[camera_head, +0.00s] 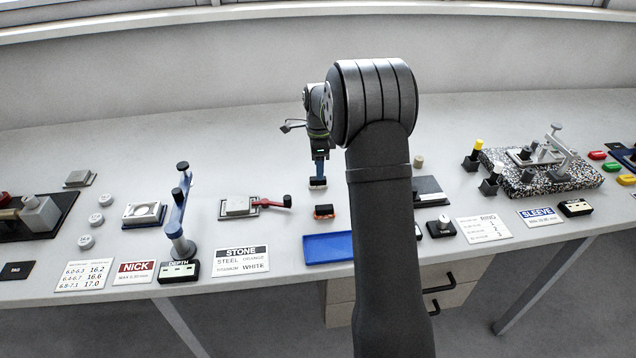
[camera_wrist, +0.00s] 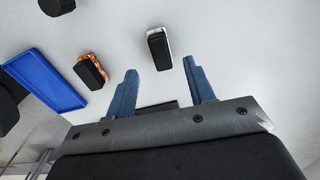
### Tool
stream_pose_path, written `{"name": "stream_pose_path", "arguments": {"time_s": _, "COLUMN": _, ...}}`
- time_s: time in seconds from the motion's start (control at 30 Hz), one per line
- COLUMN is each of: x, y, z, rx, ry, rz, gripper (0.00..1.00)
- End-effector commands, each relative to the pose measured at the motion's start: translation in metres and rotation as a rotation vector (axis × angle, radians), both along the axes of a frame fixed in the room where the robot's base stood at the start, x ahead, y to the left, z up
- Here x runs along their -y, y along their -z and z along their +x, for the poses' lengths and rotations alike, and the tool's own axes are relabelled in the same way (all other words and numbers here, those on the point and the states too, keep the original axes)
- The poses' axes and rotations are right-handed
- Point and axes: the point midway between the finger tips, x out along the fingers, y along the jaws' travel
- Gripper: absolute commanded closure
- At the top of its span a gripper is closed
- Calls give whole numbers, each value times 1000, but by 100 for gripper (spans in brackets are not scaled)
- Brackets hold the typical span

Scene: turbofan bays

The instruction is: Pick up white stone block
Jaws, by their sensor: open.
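The white stone block (camera_wrist: 158,48) has a black top and a thin white layer along its side. In the wrist view it lies on the table just beyond and between my fingertips, not gripped. In the head view the white stone block (camera_head: 318,186) sits directly under my gripper (camera_head: 319,172), with its lower white edge showing. My gripper's blue fingers (camera_wrist: 160,67) are apart with nothing held between them. Whether the fingers are level with the block or above it is hard to tell.
A similar orange-edged block (camera_head: 324,212) lies nearer the front, also seen in the wrist view (camera_wrist: 91,70). A blue tray (camera_head: 328,248) is in front of it. A grey block with a red-handled tool (camera_head: 268,203) lies left. My arm hides part of the table to the right.

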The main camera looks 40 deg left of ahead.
Motion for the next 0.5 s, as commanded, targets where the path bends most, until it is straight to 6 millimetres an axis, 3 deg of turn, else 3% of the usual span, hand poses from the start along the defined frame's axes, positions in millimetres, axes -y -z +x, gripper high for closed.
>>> {"name": "stream_pose_path", "arguments": {"time_s": 0.23, "x": -1, "y": 15, "z": 0, "rx": -1, "ry": 0, "rz": -1, "gripper": 51}}
{"name": "stream_pose_path", "arguments": {"time_s": 0.5, "x": -3, "y": 53, "z": -1, "rx": -1, "ry": 0, "rz": 1, "gripper": 51}}
